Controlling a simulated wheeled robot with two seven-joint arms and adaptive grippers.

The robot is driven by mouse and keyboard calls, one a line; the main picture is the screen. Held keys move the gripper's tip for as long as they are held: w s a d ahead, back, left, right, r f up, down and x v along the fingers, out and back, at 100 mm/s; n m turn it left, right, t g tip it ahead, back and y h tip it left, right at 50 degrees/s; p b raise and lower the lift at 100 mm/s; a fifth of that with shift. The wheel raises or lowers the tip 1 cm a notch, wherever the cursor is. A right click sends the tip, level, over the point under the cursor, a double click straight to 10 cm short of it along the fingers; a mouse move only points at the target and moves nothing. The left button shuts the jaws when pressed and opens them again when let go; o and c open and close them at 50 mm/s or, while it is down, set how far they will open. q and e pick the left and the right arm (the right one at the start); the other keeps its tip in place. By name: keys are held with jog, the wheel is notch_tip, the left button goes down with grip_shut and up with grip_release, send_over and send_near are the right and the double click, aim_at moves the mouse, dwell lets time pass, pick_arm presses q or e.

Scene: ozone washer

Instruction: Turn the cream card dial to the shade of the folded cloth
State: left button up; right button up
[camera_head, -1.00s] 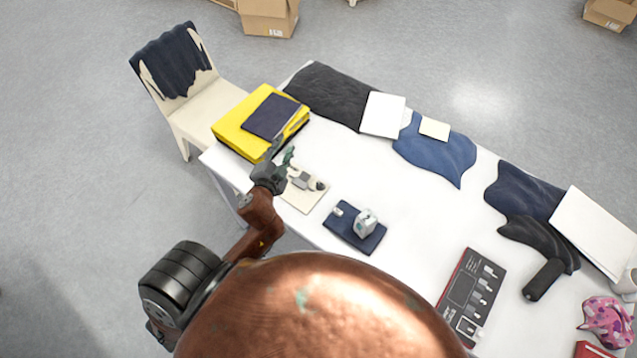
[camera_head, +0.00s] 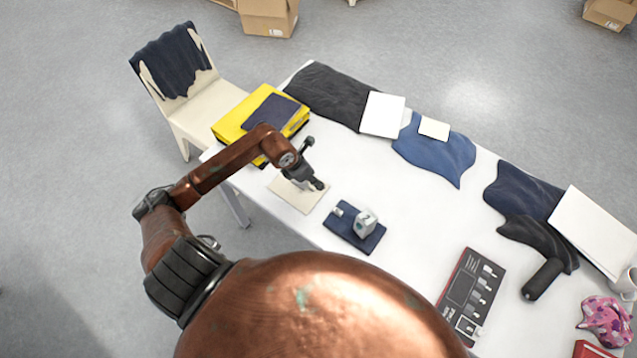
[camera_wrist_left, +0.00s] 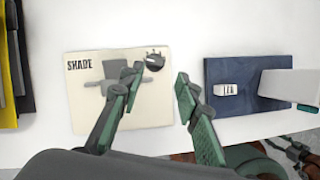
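The cream card (camera_head: 300,196) lies on the white table, partly covered by my left gripper (camera_head: 317,182) in the head view. In the left wrist view, the cream card (camera_wrist_left: 82,112) reads "SHADE" and carries a dark round dial (camera_wrist_left: 154,61) at its upper right and a grey shape at its middle. My left gripper (camera_wrist_left: 156,78) is open over the card's right side, with the dial just beyond the fingertips and apart from them. The dial's setting is too small to read. A dark navy folded cloth (camera_head: 271,116) lies on a yellow box. My right gripper is out of view.
A navy mat (camera_head: 340,230) with a white block (camera_head: 365,222) lies right of the card. The yellow box (camera_head: 231,127) stands to its upper left. A control panel (camera_head: 468,290) lies farther right. Bare table lies beyond the card.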

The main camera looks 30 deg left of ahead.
pick_arm(q)
jog(key=shift+a+f, duration=0.35)
jog(key=shift+f, duration=0.1)
jog(key=x, duration=0.7)
jog(key=shift+c, duration=0.5)
grip_shut()
